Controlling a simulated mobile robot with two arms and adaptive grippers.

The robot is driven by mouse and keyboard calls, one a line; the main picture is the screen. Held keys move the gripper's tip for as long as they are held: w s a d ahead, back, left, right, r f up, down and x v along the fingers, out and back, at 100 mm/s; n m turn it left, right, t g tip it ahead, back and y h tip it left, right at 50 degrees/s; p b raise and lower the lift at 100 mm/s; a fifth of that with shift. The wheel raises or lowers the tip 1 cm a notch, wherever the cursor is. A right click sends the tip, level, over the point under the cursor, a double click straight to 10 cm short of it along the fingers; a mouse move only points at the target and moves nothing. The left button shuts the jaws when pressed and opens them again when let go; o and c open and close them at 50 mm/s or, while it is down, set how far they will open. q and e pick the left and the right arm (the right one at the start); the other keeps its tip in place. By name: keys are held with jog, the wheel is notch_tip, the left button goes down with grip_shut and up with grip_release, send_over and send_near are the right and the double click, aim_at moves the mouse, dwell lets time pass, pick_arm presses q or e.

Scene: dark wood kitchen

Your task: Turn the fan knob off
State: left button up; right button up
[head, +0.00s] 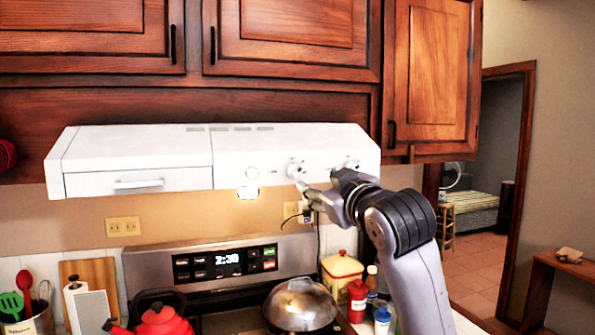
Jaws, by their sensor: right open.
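The white range hood (180,165) hangs under the wooden cabinets. Its front has two small knobs on the right part: a left knob (294,168) and a right knob (350,163), partly behind my gripper. The picture does not show which one is the fan knob or its setting. My right gripper (306,202) is open and empty, just below the left knob at the hood's lower front edge. I cannot tell whether a fingertip touches the knob. My left gripper is not in view.
A stove with a lit clock panel (225,262) is below, with a lidded pan (300,305) and a red kettle (160,322). Red and blue-capped bottles and a yellow canister (341,275) stand right of it. Utensils are at the far left. A doorway opens at right.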

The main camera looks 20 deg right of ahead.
aim_at(297, 173)
jog(key=w+p, duration=0.2)
jog(key=w, duration=0.2)
jog(key=w+p, duration=0.2)
jog(key=w, duration=0.3)
jog(key=w+p, duration=0.2)
jog(key=w, duration=0.3)
jog(key=shift+w+a, duration=0.2)
jog(key=shift+a, duration=0.05)
jog(key=shift+w+p, duration=0.3)
jog(key=shift+w, duration=0.1)
jog(key=shift+c, duration=0.5)
jog(key=shift+f, duration=0.1)
grip_shut()
